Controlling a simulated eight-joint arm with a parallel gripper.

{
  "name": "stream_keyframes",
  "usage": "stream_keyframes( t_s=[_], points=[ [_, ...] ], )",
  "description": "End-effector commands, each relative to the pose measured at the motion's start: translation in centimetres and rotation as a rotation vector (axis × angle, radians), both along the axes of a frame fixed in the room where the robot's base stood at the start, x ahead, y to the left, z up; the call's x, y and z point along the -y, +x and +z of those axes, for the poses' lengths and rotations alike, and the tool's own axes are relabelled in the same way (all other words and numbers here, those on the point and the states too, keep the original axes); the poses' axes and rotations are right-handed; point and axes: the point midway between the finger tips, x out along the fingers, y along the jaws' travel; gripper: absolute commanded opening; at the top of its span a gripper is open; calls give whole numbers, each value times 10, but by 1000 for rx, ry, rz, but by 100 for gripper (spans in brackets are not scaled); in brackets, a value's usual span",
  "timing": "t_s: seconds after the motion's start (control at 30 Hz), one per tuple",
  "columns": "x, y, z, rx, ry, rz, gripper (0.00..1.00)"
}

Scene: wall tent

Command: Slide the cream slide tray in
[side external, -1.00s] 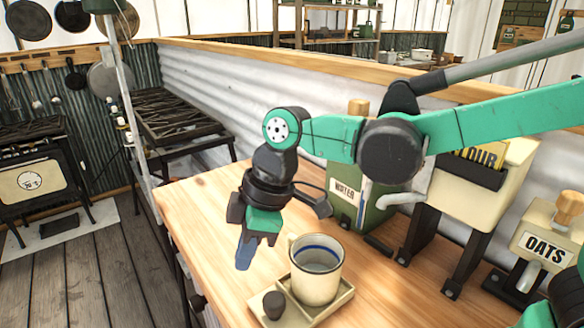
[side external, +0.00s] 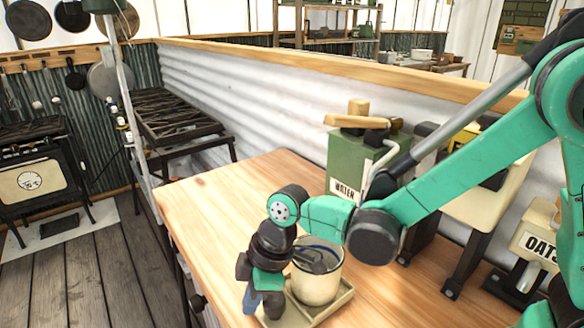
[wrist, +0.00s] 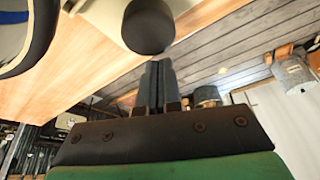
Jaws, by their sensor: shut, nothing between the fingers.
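The cream slide tray (side external: 335,306) lies on the wooden counter and carries a cream mug (side external: 318,287) with a blue band inside. Its dark round knob (side external: 273,304) is at the near left end, partly hidden by my gripper. In the wrist view the knob (wrist: 149,27) stands just beyond my fingertips, with the tray (wrist: 100,14) behind it and the mug (wrist: 22,40) at the upper left. My gripper (side external: 250,302) is low beside the knob, pointing down. Its fingers (wrist: 158,68) are together and empty; whether they touch the knob I cannot tell.
A green WATER dispenser (side external: 345,160) stands on the counter (side external: 220,200) behind the mug. A cream dispenser (side external: 485,205) and an OATS dispenser (side external: 535,240) stand to the right. The counter's left part is bare. Stoves (side external: 45,180) stand beyond its left edge.

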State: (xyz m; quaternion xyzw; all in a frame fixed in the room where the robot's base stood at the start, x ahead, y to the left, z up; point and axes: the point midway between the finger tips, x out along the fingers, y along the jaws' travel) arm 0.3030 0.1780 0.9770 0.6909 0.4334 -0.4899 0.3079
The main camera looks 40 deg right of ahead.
Motion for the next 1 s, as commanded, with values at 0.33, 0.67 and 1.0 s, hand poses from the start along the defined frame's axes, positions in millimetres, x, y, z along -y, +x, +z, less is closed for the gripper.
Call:
stream_keyframes(
  t_s=[0.33, 0.67, 1.0],
  points=[
    [5, -3, 0, -1, 0, 1, 0],
    [43, -2, 0, -1, 0, -9, 0],
    [121, -2, 0, -2, 0, -4, 0]
  ],
)
